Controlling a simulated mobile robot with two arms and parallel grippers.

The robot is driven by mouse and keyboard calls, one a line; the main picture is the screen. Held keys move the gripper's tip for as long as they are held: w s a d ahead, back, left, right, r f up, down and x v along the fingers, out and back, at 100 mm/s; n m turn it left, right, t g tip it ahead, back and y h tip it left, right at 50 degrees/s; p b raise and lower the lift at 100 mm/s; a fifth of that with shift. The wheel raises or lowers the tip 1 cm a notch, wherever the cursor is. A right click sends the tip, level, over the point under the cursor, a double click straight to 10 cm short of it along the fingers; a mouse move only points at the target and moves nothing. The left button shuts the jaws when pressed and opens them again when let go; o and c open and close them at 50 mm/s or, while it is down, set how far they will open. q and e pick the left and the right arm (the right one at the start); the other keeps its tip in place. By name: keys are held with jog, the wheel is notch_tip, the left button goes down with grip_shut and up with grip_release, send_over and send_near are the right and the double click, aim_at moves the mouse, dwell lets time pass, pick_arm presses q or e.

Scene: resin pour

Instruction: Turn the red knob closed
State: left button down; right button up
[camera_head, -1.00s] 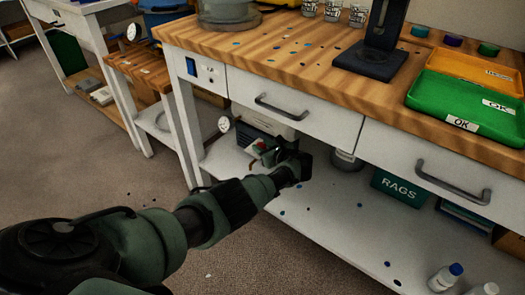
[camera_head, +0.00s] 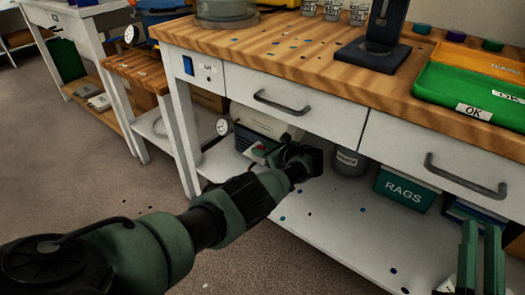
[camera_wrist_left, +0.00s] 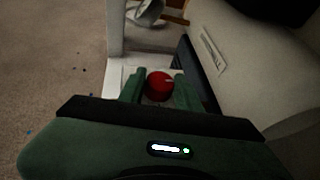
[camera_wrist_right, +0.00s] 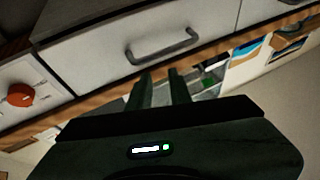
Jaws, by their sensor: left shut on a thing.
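The red knob (camera_wrist_left: 159,86) is round and sits between the two green fingers of my left gripper (camera_wrist_left: 160,92) in the left wrist view. That gripper is shut on it; the knob's base is mostly hidden. In the head view, my left gripper (camera_head: 278,158) reaches over the bench's lower shelf, below the left drawer, and hides most of what it holds. My right gripper (camera_head: 480,258) is at the lower right of the head view, empty, its fingers apart. In the right wrist view, its fingers (camera_wrist_right: 161,92) have a clear gap between them.
An orange-red knob (camera_wrist_right: 20,95) on a white panel shows in the right wrist view. A round gauge (camera_head: 223,126) is beside my left gripper. A green RAGS box (camera_head: 405,189) and a grey canister (camera_head: 348,163) stand on the shelf (camera_head: 325,235). Drawers overhang it.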

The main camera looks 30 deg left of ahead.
aim_at(259, 147)
pick_arm(q)
jog(key=shift+w+r, duration=0.1)
jog(key=shift+r, duration=0.05)
pick_arm(e)
jog(key=shift+r, duration=0.15)
pick_arm(q)
jog(key=c, duration=1.4)
grip_release()
jog(key=shift+o, duration=0.6)
jog(key=shift+p+v, duration=0.8)
jog(key=shift+v, duration=0.15)
jog(key=shift+p+v, duration=0.65)
jog(key=shift+v, duration=0.25)
jog(key=p+v, duration=0.2)
jog(key=v, duration=0.2)
pick_arm(e)
jog(key=s+d+f+g+h, duration=0.2)
jog(key=f+g, duration=0.4)
jog(key=f, duration=0.4)
jog(key=s+d+f+g+h, duration=0.2)
jog(key=f+g, duration=0.4)
jog(key=f, duration=0.5)
jog(key=shift+s+d+m+g, duration=0.15)
jog(key=shift+s+m+g, duration=0.2)
jog(key=shift+s, duration=0.3)
